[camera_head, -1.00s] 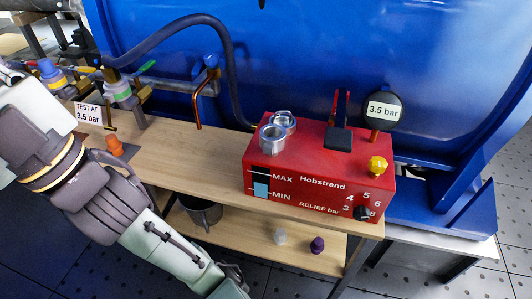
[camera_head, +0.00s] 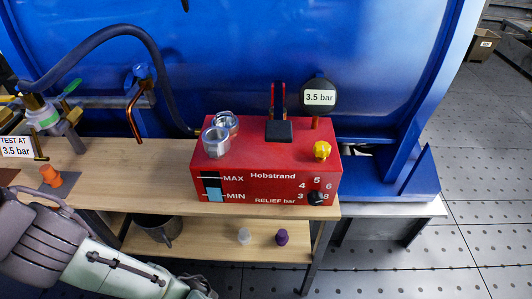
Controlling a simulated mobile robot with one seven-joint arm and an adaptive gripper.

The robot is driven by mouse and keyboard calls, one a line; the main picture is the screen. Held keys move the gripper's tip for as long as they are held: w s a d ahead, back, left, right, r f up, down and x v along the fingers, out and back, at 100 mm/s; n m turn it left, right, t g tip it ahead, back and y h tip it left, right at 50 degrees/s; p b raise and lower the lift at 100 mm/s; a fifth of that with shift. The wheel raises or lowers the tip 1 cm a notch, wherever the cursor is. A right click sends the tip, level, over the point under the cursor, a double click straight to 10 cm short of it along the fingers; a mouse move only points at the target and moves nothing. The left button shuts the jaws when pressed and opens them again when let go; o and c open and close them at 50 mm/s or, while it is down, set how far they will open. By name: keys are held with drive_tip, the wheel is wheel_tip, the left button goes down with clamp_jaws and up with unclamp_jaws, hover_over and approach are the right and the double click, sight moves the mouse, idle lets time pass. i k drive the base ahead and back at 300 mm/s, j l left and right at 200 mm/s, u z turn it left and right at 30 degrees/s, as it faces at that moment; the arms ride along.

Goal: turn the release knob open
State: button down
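A yellow knob (camera_head: 322,149) stands on the right of the top of a red test pump box (camera_head: 250,170) marked "Hobstrand"; it seems to be the release knob. A black relief knob (camera_head: 317,198) sits low on the box's front, beside a dial with numbers. My arm reaches in from the lower left, in front of the bench and well apart from the yellow knob. Its far end runs out of the bottom of the picture, and my gripper's fingers do not show.
A dark hose (camera_head: 160,70) runs behind. A lower shelf (camera_head: 205,240) holds small items.

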sight(321, 149)
drive_tip(key=l+z, duration=0.25)
drive_tip(key=l, duration=0.55)
drive_tip(key=l+z, duration=0.3)
drive_tip(key=l, duration=0.55)
